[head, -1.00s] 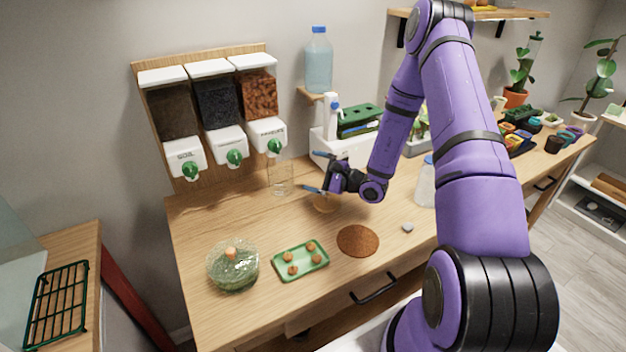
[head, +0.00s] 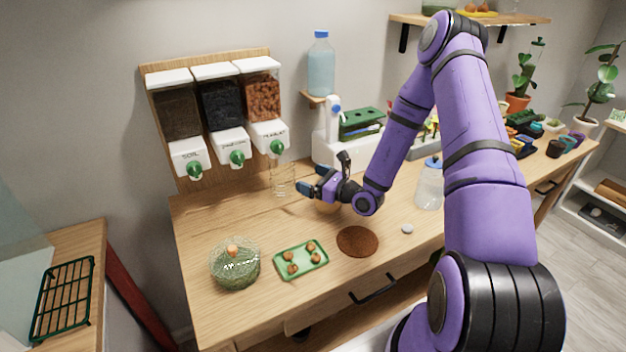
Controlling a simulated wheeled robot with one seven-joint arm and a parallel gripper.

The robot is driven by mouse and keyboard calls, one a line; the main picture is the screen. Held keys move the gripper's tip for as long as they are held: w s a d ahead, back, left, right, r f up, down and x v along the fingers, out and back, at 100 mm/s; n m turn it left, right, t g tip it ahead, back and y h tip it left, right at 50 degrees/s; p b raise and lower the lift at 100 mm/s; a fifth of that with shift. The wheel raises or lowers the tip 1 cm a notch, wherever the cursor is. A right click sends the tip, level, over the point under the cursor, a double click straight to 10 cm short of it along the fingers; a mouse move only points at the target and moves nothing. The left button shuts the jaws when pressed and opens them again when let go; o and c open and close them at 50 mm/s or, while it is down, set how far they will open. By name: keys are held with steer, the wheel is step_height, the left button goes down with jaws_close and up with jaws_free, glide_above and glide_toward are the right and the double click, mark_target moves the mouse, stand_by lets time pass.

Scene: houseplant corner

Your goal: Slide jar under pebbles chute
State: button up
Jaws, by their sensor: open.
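A clear, open glass jar (head: 283,181) stands upright on the wooden worktop, below and slightly right of the green knob of the right dispenser (head: 259,98). That dispenser holds orange-brown lumps; its label is too blurred to read surely. I cannot tell whether the jar is exactly under its spout. My gripper (head: 310,180) is open and empty, just right of the jar, with its blue fingertips pointing left toward it. A small gap seems to show between fingertips and jar.
Left and middle dispensers (head: 220,103) hold dark fill. A lidded glass terrarium (head: 235,266), green tray (head: 279,267) and brown round mat (head: 357,241) lie in front. A tan item (head: 327,208) is partly hidden below my gripper. A blue-lidded bottle (head: 429,188) stands right.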

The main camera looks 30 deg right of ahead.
mark_target(272, 164)
steer(key=x, duration=1.1)
stand_by(0.3)
steer(key=c, duration=0.9)
steer(key=shift+s, duration=0.1)
steer(key=shift+c, duration=0.2)
steer(key=shift+a, duration=0.1)
